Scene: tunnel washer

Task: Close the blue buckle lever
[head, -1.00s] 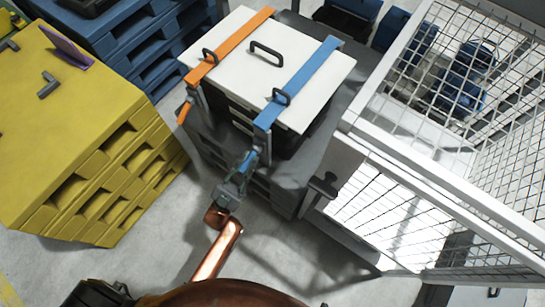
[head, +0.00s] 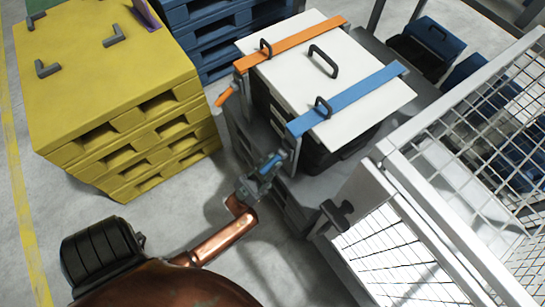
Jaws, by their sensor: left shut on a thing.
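The blue buckle lever (head: 271,161) hangs at the front end of the blue strap (head: 348,98), which runs over the white lid (head: 365,112) of a dark box. My left gripper (head: 265,170) is at the lever, below and left of the strap's front end. It is shut on the lever, which slants outward from the box's front side. The fingers hide part of the lever and its exact contact is too small to tell. My right gripper is not in view.
An orange strap (head: 295,43) with its own orange lever (head: 225,96) lies left of the blue one. A stack of yellow pallets (head: 110,95) stands at left. A white mesh cage (head: 440,190) stands close at right. Grey floor (head: 75,205) is clear at lower left.

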